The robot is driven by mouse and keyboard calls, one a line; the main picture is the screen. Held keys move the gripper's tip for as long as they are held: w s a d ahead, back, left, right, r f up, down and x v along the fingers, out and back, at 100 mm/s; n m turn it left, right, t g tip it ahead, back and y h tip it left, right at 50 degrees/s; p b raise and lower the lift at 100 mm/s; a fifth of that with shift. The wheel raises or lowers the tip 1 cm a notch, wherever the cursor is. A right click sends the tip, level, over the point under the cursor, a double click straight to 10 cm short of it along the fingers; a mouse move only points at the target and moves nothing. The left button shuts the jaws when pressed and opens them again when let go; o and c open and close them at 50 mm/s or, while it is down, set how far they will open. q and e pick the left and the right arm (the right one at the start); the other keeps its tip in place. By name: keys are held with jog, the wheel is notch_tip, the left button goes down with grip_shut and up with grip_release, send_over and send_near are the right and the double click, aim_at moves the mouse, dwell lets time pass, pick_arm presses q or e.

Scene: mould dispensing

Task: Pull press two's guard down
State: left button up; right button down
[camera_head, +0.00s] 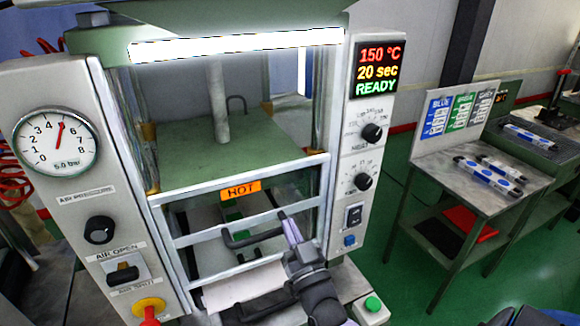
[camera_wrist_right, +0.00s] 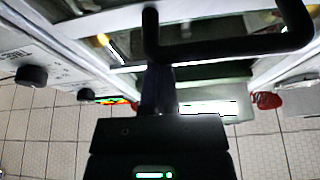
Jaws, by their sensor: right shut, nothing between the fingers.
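Press two's guard (camera_head: 190,192) is a pale metal frame with clear panels and an orange HOT label (camera_head: 240,190). It spans the lower front of the press, with the opening above its top rail uncovered. Its black bar handle (camera_head: 240,241) sticks out from the front; the handle also shows large in the right wrist view (camera_wrist_right: 230,46). My right gripper (camera_head: 287,218) is shut and empty at the handle's right end in the head view. In the wrist view its fingertips (camera_wrist_right: 158,72) are close to the handle bar; contact cannot be told. My left gripper is not in view.
The left column carries a pressure gauge (camera_head: 55,142) and a red-yellow button (camera_head: 149,310). The right column has a display (camera_head: 377,70) reading 150 °C, 20 sec, READY, and knobs. A green button (camera_head: 373,303) is at the lower right. A side table (camera_head: 455,168) stands farther right.

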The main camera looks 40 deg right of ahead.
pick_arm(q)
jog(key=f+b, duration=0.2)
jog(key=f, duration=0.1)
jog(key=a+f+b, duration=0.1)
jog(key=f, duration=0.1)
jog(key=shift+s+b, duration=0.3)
pick_arm(e)
notch_tip(320, 180, down, 6)
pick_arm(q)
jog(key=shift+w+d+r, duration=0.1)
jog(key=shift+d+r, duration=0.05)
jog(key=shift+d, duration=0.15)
